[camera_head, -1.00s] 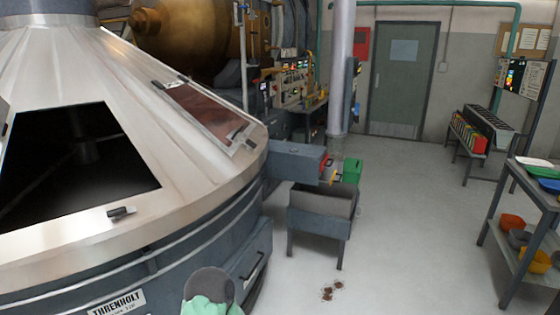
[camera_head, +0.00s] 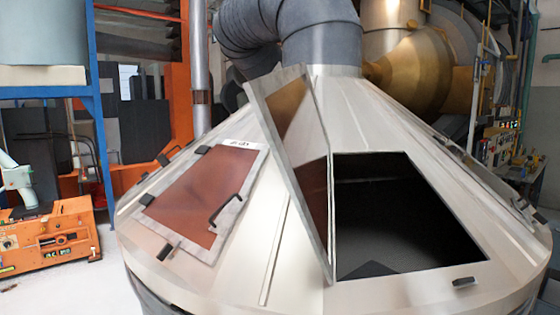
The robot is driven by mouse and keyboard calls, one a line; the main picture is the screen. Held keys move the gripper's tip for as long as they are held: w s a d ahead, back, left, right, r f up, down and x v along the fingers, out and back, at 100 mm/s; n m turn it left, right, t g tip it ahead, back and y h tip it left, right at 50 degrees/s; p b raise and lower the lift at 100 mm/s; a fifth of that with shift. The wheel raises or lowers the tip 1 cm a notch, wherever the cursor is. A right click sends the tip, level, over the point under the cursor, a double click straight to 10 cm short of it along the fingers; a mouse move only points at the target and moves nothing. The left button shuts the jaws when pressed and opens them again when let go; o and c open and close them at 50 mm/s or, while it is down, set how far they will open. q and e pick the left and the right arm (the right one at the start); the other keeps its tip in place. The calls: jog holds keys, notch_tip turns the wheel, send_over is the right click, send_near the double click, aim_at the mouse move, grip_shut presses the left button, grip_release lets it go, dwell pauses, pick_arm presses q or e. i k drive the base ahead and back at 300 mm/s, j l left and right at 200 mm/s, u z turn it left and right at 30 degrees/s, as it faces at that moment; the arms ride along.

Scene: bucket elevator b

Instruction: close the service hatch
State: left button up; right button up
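The service hatch (camera_head: 292,119) is a framed panel with a brown pane, standing swung up at the left edge of a dark opening (camera_head: 385,215) in the pale metal cone (camera_head: 290,285). The opening is uncovered and its inside is dark. A small dark latch (camera_head: 464,282) sits on the cone below the opening's right corner. Another hatch (camera_head: 195,195) with a brown pane and a dark handle lies flat on the cone to the left. Neither of my grippers shows in the view.
A thick grey duct (camera_head: 315,30) rises from the cone's top. An orange machine (camera_head: 45,245) stands on the floor at left, near a blue frame (camera_head: 97,110). A brass-coloured vessel (camera_head: 425,65) is behind at right. Pale floor shows at lower left.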

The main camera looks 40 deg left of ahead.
aim_at(293, 107)
jog(key=k+j, duration=0.1)
jog(key=j, duration=0.65)
jog(key=k+j+u, duration=0.1)
jog(key=j, duration=0.65)
jog(key=k+j, duration=0.15)
jog(key=j, duration=0.65)
jog(key=l+u, duration=0.05)
